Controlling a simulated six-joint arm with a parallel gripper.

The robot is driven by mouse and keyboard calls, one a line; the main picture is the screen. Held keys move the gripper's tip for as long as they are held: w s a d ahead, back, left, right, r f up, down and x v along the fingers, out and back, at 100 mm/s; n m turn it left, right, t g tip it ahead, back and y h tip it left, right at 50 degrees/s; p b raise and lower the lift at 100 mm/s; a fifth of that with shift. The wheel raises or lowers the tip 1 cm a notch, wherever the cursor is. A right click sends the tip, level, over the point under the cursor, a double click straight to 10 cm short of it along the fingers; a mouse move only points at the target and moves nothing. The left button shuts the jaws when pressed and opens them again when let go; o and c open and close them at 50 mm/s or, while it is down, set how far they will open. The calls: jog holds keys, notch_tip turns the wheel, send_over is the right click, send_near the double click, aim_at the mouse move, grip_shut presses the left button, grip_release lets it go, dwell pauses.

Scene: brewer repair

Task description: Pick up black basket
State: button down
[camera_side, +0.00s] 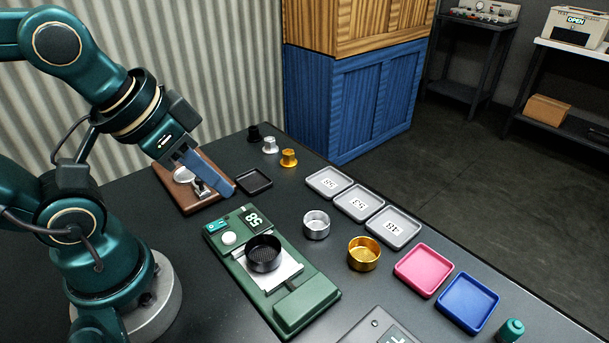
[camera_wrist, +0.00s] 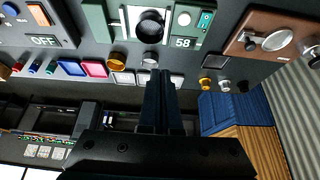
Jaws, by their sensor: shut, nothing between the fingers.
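The black basket (camera_side: 264,253) is a round mesh cup. It sits upright on the silver plate of a green device (camera_side: 307,303) whose display reads 58. In the wrist view the basket (camera_wrist: 150,27) shows near the top, on the same green device (camera_wrist: 98,22). My gripper (camera_side: 228,188) is shut and empty, above the brown wooden board at the back left, apart from the basket. In the wrist view its fingers (camera_wrist: 160,80) are together, pointing up the picture.
A silver basket (camera_side: 316,225) and a gold basket (camera_side: 364,254) stand right of the device. Grey numbered trays (camera_side: 330,182), a pink tray (camera_side: 423,270) and a blue tray (camera_side: 467,303) line the right side. A brown board (camera_side: 190,205) with metal parts lies below my gripper.

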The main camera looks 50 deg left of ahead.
jog(key=c, duration=1.5)
grip_release()
jog(key=shift+c, duration=0.2)
jog(key=o, duration=1.5)
jog(key=shift+o, duration=0.2)
jog(key=m+g, duration=0.5)
jog(key=m, duration=0.9)
send_over(264, 257)
jog(key=f, duration=0.7)
jog(key=shift+w+f, duration=0.2)
jog(key=shift+f, duration=0.2)
jog(key=shift+s+f+g, duration=0.15)
jog(key=shift+f+g, duration=0.15)
jog(key=shift+f, duration=2.55)
